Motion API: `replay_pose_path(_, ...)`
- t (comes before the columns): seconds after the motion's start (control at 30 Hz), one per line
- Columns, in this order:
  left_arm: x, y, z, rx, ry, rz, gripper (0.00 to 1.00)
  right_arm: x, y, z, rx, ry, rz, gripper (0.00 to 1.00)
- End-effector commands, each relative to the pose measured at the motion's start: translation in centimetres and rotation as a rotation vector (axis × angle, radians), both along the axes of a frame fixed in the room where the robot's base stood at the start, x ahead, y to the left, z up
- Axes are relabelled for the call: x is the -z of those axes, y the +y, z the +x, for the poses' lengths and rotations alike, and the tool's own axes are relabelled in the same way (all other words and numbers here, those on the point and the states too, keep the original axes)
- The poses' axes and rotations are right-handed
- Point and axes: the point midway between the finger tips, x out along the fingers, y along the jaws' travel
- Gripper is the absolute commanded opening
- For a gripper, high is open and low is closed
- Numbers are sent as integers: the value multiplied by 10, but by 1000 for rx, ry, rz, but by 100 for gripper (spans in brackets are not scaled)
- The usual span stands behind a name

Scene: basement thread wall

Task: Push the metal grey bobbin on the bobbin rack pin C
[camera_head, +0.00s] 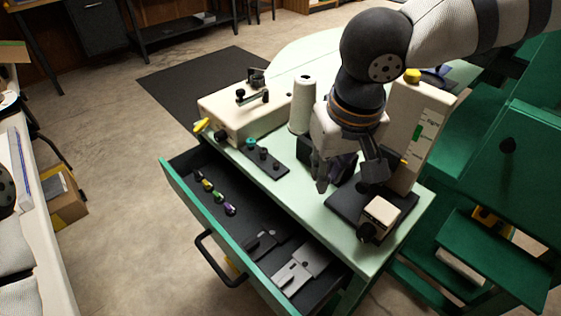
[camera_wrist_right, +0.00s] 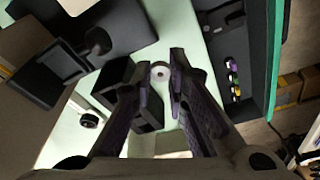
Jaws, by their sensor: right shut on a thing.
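The metal grey bobbin (camera_wrist_right: 160,71) shows as a small ring between the fingertips of my right gripper (camera_wrist_right: 157,62) in the right wrist view. My right gripper (camera_head: 345,178) is shut on it above the pale green table, right of the rack. The bobbin cannot be made out in the head view, where the gripper hides it. The dark bobbin rack (camera_head: 272,168) lies on the table near the open drawer, with a row of short pins. A teal bobbin (camera_head: 250,143) sits at its far end. No pin letters are readable. My left gripper is not in view.
The open drawer (camera_head: 182,180) holds several coloured bobbins (camera_head: 213,194) and grey metal plates (camera_head: 300,268). A cream machine (camera_head: 236,112) stands behind the rack. A sewing machine (camera_head: 405,130) stands on the right.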

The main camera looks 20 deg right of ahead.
Motion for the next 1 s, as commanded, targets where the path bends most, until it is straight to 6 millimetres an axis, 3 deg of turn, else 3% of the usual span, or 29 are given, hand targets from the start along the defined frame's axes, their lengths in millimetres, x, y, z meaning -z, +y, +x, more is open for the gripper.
replay_pose_path(0.17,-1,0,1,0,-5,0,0,-2,2,7,-2,3,-6,0)
replay_pose_path(0.4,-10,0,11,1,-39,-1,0,-16,34,67,-52,11,-31,0)
replay_pose_path(0.53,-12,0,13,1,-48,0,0,-21,52,91,-82,2,-26,0)
replay_pose_path(0.67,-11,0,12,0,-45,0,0,-18,59,98,-94,1,-23,0)
replay_pose_path(1.0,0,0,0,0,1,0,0,23,59,97,-95,6,-22,0)
